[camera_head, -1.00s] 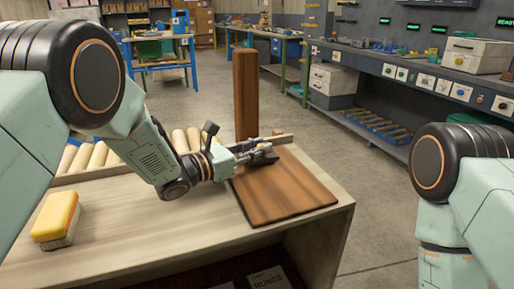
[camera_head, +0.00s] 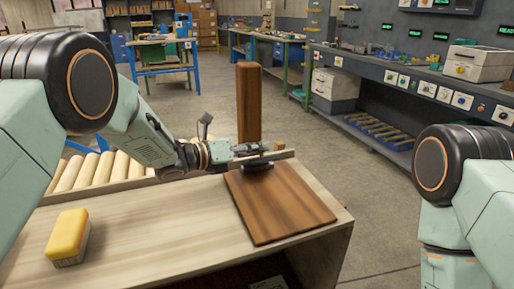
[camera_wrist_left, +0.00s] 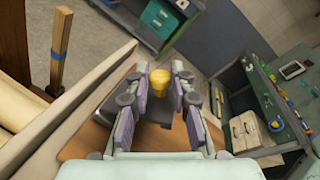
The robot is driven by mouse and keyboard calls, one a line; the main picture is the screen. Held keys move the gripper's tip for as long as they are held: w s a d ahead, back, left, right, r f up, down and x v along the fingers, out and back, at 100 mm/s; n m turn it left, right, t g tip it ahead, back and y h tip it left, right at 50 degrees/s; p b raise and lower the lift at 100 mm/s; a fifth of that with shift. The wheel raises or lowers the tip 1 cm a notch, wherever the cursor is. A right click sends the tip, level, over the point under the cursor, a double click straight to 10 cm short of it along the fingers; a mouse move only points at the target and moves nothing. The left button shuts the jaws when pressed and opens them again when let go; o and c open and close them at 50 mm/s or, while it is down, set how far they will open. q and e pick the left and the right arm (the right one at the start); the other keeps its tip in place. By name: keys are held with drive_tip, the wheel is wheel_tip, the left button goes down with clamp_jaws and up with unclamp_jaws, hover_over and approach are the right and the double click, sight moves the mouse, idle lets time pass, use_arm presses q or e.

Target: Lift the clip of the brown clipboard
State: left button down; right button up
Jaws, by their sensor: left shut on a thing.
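The brown clipboard (camera_head: 285,205) lies flat on the right end of the pale wooden table, and it also shows in the wrist view (camera_wrist_left: 85,143). Its dark clip (camera_head: 259,167) is at the board's far end, and it shows between my fingers in the wrist view (camera_wrist_left: 154,109). My left gripper (camera_head: 256,149) is over that end, shut on the clip's upper part. The fingers hide some of the clip, so its exact angle is hard to tell. My right gripper is out of view; only my right arm shows.
A tall brown wooden post (camera_head: 249,100) stands just behind the clipboard. A roller conveyor (camera_head: 100,170) runs behind the table on the left. A yellow brush (camera_head: 67,235) stands on the left part of the table. The tabletop between brush and clipboard is clear.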

use_arm(q)
drive_tip(key=n, duration=0.1)
drive_tip(key=w+n+p, duration=0.1)
drive_tip(key=w+a+n+g, duration=0.1)
drive_tip(key=shift+r+p, duration=0.35)
drive_tip(key=shift+p, duration=0.05)
drive_tip(key=shift+w+a+f+n+g+p, duration=0.15)
drive_tip(key=shift+w+n+g, duration=0.25)
drive_tip(key=shift+n, duration=0.3)
drive_tip(key=shift+w+a+f+n+g+p, duration=0.15)
drive_tip(key=shift+w+n+g, duration=0.15)
drive_tip(key=shift+w+n, duration=0.3)
drive_tip(key=shift+r, duration=0.1)
drive_tip(key=c, duration=1.1)
unclamp_jaws()
drive_tip(key=shift+c, duration=0.2)
drive_tip(key=shift+s+a, duration=0.1)
drive_tip(key=v, duration=1.2)
